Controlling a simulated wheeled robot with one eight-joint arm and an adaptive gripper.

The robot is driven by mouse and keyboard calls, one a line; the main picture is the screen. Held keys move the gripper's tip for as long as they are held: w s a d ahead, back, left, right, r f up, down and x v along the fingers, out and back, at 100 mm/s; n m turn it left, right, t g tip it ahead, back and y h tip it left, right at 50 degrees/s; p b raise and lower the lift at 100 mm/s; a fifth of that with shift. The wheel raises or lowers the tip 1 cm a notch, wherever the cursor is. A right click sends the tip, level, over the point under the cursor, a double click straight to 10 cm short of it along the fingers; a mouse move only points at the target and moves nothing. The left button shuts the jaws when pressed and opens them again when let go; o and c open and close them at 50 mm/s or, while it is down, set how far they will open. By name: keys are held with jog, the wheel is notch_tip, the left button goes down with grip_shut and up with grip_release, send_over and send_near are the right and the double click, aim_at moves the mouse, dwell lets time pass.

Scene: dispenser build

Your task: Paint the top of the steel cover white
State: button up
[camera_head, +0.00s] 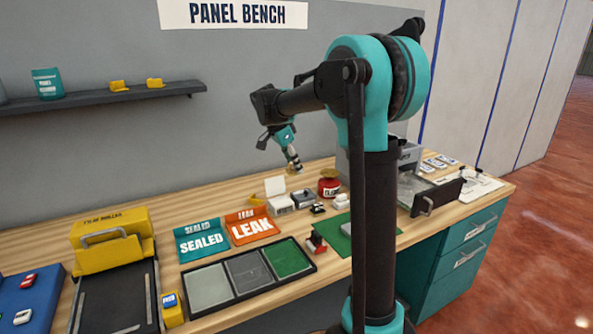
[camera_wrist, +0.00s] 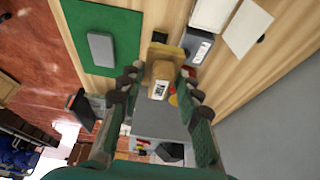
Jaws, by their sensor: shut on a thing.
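The steel cover is a plain grey rounded plate (camera_wrist: 101,47) lying flat on a green mat (camera_wrist: 125,20) in the wrist view. In the head view the mat (camera_head: 358,240) and cover are partly hidden behind my arm. My gripper (camera_head: 293,163) is above the back of the bench, away from the cover. In the wrist view my gripper (camera_wrist: 158,80) is shut on a tan piece (camera_wrist: 161,72) with a small white label between the fingertips. Its lower end and full shape are hard to make out. I cannot tell whether it bears paint.
Near my gripper stand a red jar (camera_head: 329,187), a white box (camera_head: 281,206) and a small grey box (camera_head: 303,199). Teal SEALED (camera_head: 202,242) and orange LEAK (camera_head: 251,227) trays and a three-part dark tray (camera_head: 248,277) lie left of the mat. A grey machine (camera_head: 412,190) stands right.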

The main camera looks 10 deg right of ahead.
send_over(284, 200)
jog(key=a, duration=0.1)
notch_tip(284, 200, down, 9)
jog(key=shift+s+a+f, duration=0.1)
jog(key=shift+s+f, duration=0.1)
jog(key=shift+f, duration=1.35)
jog(key=shift+s+a+f, duration=0.1)
jog(key=shift+s+f, duration=0.05)
jog(key=shift+f, duration=1.35)
jog(key=shift+f, duration=0.45)
notch_tip(284, 200, up, 7)
jog(key=shift+d, duration=0.1)
dwell(0.4)
